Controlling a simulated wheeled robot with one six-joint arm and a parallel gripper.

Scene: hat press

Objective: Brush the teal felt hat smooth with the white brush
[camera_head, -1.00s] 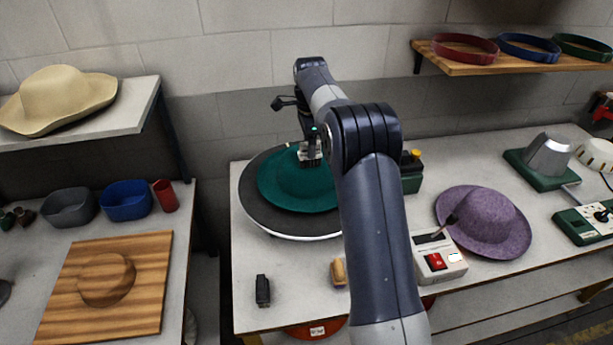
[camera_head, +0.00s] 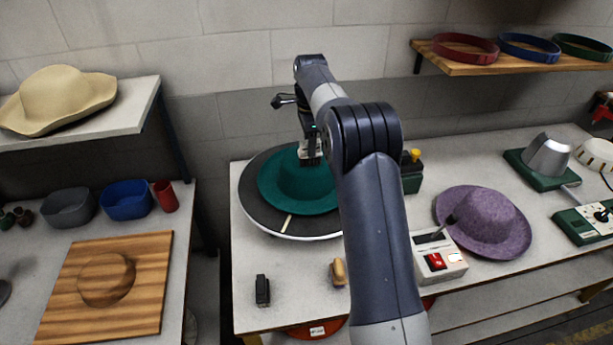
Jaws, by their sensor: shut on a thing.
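The teal felt hat (camera_head: 299,192) lies brim down, crown up, on a dark round turntable (camera_head: 253,207) with a pale rim. A cream mark (camera_head: 287,223) shows on the turntable in front of the brim. My gripper (camera_head: 312,153) is over the back of the hat, by the crown, and is shut on the white brush (camera_head: 305,153). Only a small pale part of the brush shows, and I cannot tell whether its bristles touch the felt. My arm hides the right edge of the turntable.
A black brush (camera_head: 262,290) and a tan-backed brush (camera_head: 339,271) lie on the table's front. A switch box (camera_head: 439,258) and a purple hat (camera_head: 484,222) are to the right. A green box (camera_head: 411,172) with a yellow knob stands behind my arm.

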